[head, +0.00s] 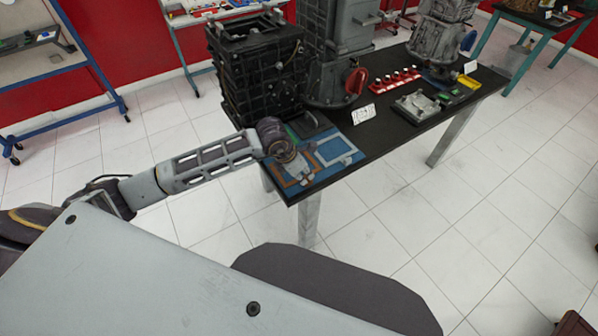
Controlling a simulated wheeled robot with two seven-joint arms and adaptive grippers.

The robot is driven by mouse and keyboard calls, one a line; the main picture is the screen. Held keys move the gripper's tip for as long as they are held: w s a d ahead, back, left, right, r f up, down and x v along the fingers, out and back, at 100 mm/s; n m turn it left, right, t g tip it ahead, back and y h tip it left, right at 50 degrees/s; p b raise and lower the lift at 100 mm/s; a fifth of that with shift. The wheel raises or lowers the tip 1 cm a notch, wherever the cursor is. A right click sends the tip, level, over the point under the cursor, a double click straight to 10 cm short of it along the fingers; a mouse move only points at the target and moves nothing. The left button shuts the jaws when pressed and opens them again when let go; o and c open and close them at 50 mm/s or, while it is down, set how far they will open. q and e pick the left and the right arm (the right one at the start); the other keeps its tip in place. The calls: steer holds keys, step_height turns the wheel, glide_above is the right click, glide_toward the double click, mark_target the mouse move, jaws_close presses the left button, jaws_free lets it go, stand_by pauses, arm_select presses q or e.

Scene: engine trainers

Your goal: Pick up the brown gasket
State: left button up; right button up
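The brown gasket (289,184) is a thin orange-brown frame lying on a blue mat (325,173) at the table's near left corner. My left gripper (303,174) reaches in from the left and is over the gasket, hiding part of it. The fingers are small and point down toward the mat. I cannot tell whether they are open or shut, or whether they touch the gasket. My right gripper is not in view.
A light grey gasket (336,151) lies beside it on the mat. A black engine block (258,75) and a grey engine casing (335,50) stand behind on the black table (395,139). A white label card (364,114) and red parts (396,80) are farther right.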

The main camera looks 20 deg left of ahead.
mark_target(308, 180)
arm_select(q)
steer(key=shift+w+d+f, duration=0.1)
steer(key=shift+d+f, duration=0.05)
steer(key=shift+f, duration=0.2)
steer(key=shift+w+d+f+p, duration=0.2)
steer(key=shift+f+p, duration=0.1)
steer(key=shift+f, duration=0.35)
steer(key=shift+x, duration=0.85)
steer(key=shift+w+d+f, duration=0.1)
steer(key=shift+w+f, duration=0.15)
steer(key=shift+f, duration=0.35)
jaws_close()
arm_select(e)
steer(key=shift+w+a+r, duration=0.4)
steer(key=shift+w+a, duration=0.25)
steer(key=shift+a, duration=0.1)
